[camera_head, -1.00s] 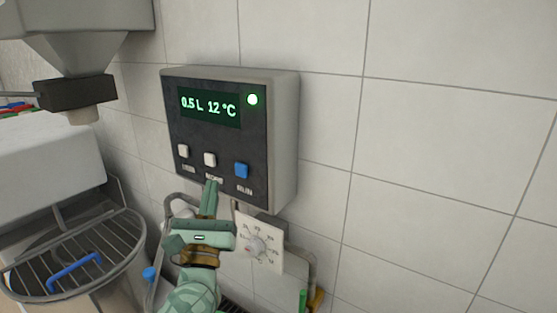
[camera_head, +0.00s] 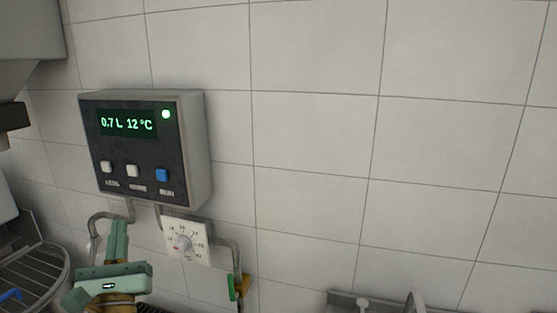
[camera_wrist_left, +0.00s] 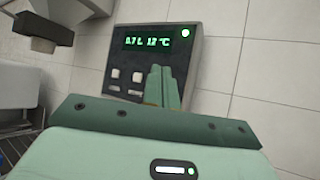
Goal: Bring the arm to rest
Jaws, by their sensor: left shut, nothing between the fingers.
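My left gripper (camera_head: 118,240) is shut and empty. In the head view it is at the lower left, below a wall-mounted control box (camera_head: 190,150) and apart from its buttons. The left wrist view shows the shut fingers (camera_wrist_left: 160,86) in front of the same box (camera_wrist_left: 190,60), covering part of its button row. The box display (camera_head: 127,123) reads 0.7 L 12 °C, and a green light (camera_head: 166,114) glows beside it. Two white buttons and a blue button (camera_head: 162,175) sit below the display. My right gripper is not in view.
A white dial plate (camera_head: 187,243) is on the wall below the box, with pipes around it and a green lever (camera_head: 232,287) to its right. A round wire grille (camera_head: 35,275) stands at the left edge. The tiled wall (camera_head: 400,150) to the right is bare.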

